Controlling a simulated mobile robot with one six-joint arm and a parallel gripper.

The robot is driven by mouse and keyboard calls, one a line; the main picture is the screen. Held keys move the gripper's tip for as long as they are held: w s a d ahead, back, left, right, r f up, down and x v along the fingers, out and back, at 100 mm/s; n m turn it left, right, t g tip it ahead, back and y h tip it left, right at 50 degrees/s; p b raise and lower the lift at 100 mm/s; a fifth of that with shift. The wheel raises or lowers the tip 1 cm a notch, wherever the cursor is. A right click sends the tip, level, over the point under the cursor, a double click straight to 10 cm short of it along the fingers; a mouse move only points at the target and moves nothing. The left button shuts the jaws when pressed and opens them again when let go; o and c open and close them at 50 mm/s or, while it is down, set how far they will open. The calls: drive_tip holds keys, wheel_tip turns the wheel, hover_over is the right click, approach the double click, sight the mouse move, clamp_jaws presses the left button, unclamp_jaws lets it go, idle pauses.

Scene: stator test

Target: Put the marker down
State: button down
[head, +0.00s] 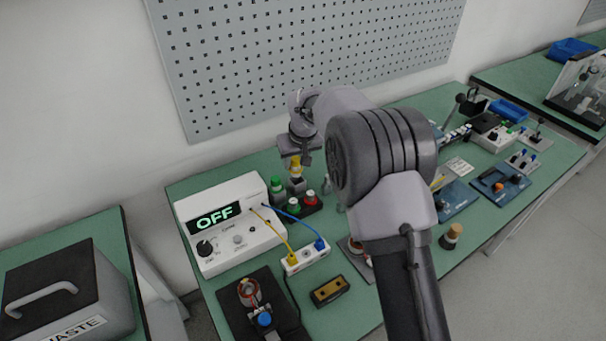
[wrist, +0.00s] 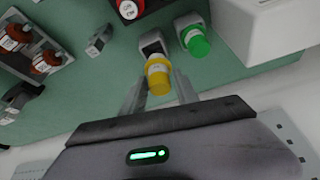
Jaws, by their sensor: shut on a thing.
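The yellow-capped marker (wrist: 158,76) stands between the two fingers of my gripper (wrist: 160,90) in the wrist view. My gripper is shut on it. In the head view the yellow marker (head: 295,164) shows below my wrist, over a grey square holder (head: 297,184). The same kind of grey holder (wrist: 152,43) shows right at the marker's far end in the wrist view. I cannot tell whether the marker's lower end is inside it. A green-capped marker (wrist: 196,42) stands in a neighbouring holder and also shows in the head view (head: 277,187).
A white power supply (head: 232,225) reading OFF stands left of the holders. A dark box with red and green buttons (head: 300,205) sits in front. Blue and yellow cables run to a white terminal block (head: 306,257). A pegboard (head: 300,60) is behind the green bench.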

sight(297, 169)
wheel_tip(297, 169, down, 4)
drive_tip(key=shift+d+r+b, duration=0.1)
drive_tip(key=shift+r+b, duration=0.15)
drive_tip(key=shift+b, duration=0.2)
drive_tip(key=shift+f+b, duration=0.35)
drive_tip(key=shift+f, duration=0.1)
drive_tip(key=c, duration=0.9)
unclamp_jaws()
